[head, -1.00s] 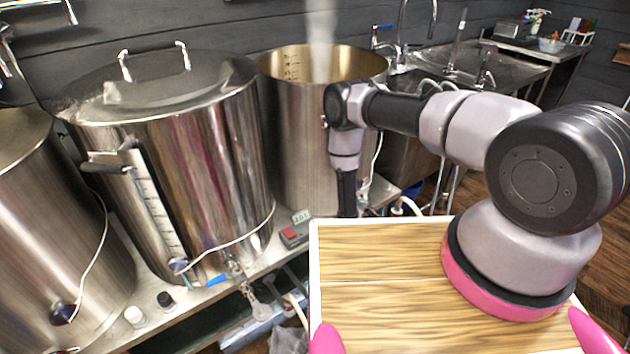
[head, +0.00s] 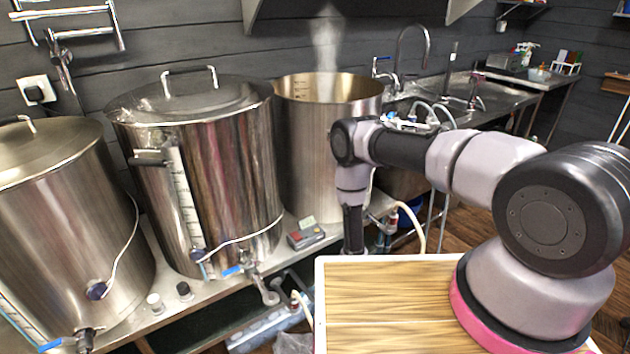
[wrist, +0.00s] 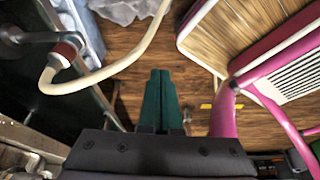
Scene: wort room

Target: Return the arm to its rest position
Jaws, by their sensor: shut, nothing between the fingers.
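My gripper (wrist: 160,98) shows in the wrist view as two dark green fingers held together, shut and empty, pointing down toward the wooden floor. In the head view my arm reaches left from its pink-ringed base and bends down at the wrist, beside the open steaming kettle (head: 318,140). The gripper's fingertips are hidden there behind the near wooden top of my base. Nothing is held.
Two lidded steel kettles (head: 225,160) (head: 65,215) stand on the metal bench left of the arm, with valves and a small controller (head: 306,235). A pale hose (wrist: 110,70) curves close to the gripper. A sink (head: 470,90) lies behind.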

